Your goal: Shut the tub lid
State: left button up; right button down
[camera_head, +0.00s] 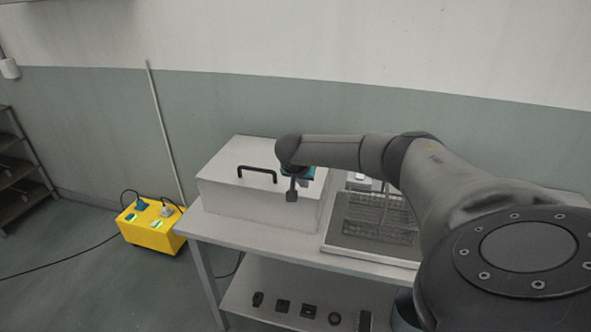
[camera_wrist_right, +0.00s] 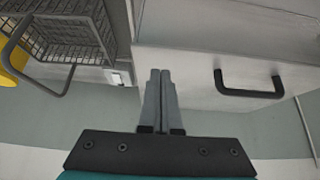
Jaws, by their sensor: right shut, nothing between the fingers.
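The tub (camera_head: 255,209) is a pale box on the left part of the table. Its lid (camera_head: 231,157) lies flat across the top, with no gap that I can make out. A black bar handle (camera_head: 257,174) stands near the lid's front edge; the handle also shows in the right wrist view (camera_wrist_right: 250,90). My right gripper (camera_head: 292,194) is shut and empty, pointing down by the tub's right front part, to the right of the handle. Its fingers (camera_wrist_right: 160,75) are together in the wrist view. I cannot tell whether they touch the tub. My left gripper is out of view.
A wire basket (camera_head: 380,214) sits on a tray to the right of the tub, partly behind my right arm. Small dark parts lie on the lower shelf (camera_head: 262,312). A yellow box (camera_head: 152,229) with cables stands on the floor at left.

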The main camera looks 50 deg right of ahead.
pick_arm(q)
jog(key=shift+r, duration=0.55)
pick_arm(e)
jog(key=s+a+f, duration=0.1)
jog(key=s+a, duration=0.3)
jog(key=a, duration=0.4)
jog(key=shift+s+a+f, duration=0.15)
jog(key=shift+s+f, duration=0.05)
